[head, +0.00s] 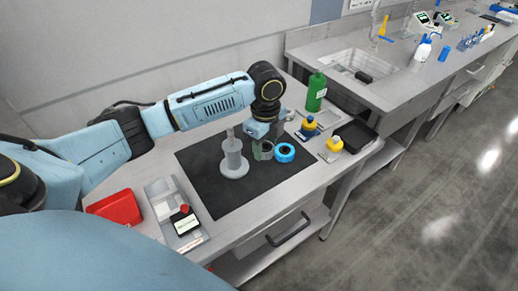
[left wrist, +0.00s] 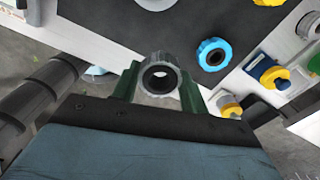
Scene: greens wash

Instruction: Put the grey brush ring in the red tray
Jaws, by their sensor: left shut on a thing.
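The grey brush ring (left wrist: 160,75) is between the green fingers of my left gripper (left wrist: 158,84) in the left wrist view, its round hole facing the camera. In the head view the ring (head: 268,149) shows small and partly covered at the fingertips of my left gripper (head: 262,151), over the black mat. The gripper is shut on the ring; I cannot tell how high the ring is above the mat. The red tray (head: 117,207) lies at the left end of the bench, partly hidden by my arm. My right gripper is not in view.
A blue ring (head: 285,152) lies close right of the gripper on the black mat (head: 253,187). A grey stepped post (head: 233,165) stands left of it. A device with a red knob (head: 183,219) sits beside the tray. Yellow-and-blue items and a green bottle (head: 316,92) stand right.

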